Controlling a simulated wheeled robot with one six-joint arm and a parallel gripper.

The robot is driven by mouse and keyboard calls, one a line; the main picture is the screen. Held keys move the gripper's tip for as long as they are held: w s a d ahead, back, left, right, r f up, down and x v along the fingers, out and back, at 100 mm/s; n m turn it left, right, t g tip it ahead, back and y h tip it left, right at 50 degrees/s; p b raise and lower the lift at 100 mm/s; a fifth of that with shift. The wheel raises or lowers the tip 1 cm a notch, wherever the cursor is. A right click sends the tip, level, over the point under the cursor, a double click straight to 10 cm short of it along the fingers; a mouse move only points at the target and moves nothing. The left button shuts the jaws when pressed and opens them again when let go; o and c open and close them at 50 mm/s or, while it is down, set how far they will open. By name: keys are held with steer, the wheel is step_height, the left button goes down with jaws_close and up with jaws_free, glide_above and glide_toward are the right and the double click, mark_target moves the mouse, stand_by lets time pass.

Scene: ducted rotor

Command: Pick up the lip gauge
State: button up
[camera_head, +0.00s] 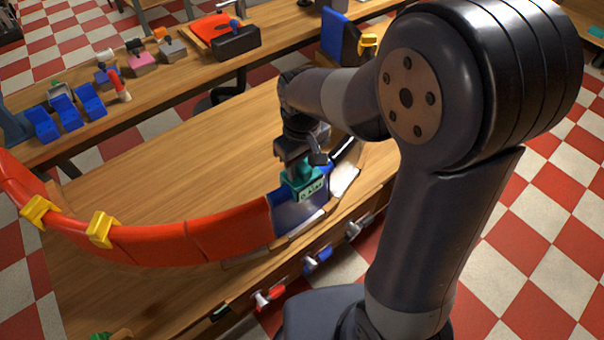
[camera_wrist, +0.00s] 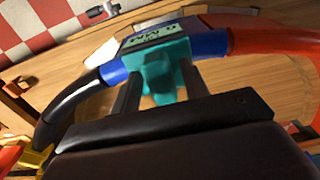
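My gripper (camera_head: 299,165) is right at the gauge from above. In the wrist view my gripper's fingers (camera_wrist: 158,98) stand on either side of the teal stem, with slim gaps seeming to show beside it. The fingertips are partly hidden behind the gauge and my gripper's body.
The ring's red section (camera_head: 190,238) curves left with yellow clamps (camera_head: 101,229) on it; its dark section (camera_wrist: 72,110) continues the other way. The wooden table (camera_head: 170,150) inside the ring is clear. A back bench holds blue holders (camera_head: 62,112) and small tools. Coloured clamps (camera_head: 318,259) line the front edge.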

jaws_close()
steer(key=shift+r, duration=0.1)
step_height(320, 180, up, 15)
steer(key=p, duration=0.4)
stand_by(0.8)
